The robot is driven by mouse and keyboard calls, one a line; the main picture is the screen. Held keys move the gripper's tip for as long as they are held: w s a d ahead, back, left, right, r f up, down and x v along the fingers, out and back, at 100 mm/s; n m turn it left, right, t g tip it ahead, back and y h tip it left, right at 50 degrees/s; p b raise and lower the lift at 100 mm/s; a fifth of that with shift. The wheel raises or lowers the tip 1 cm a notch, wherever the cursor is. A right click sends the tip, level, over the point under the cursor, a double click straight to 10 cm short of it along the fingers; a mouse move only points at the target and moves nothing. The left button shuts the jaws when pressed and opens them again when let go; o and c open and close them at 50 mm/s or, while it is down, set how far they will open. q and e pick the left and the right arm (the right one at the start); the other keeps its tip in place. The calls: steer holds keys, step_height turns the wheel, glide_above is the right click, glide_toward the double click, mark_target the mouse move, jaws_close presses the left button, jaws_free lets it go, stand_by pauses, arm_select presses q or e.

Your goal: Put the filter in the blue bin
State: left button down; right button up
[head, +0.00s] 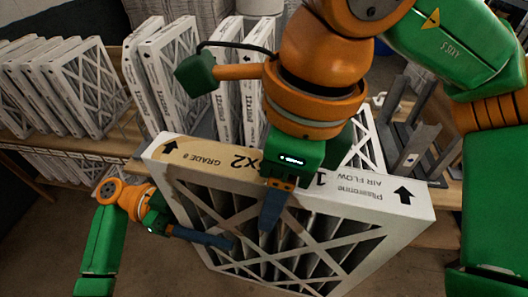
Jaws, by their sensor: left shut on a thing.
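A large white-framed filter (385,207) with a tan label strip and black arrows is held up in front of the shelf, its pleated face toward me. My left gripper (225,240), from the lower left, has its finger against the filter's lower left side and is shut on it. My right gripper (270,210) comes from above over the filter's top edge. One of its fingers shows in front of the face; the other is hidden, so its grip is unclear. No blue bin can be made out for certain.
A wooden shelf (85,143) behind the filter carries several white filters (85,85) standing in rows. Grey upright dividers (412,140) stand at the right. Bare floor (40,250) shows at the lower left. A small dark blue patch shows behind my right arm.

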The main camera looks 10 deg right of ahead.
arm_select(q)
steer(key=shift+c, duration=0.7)
jaws_free()
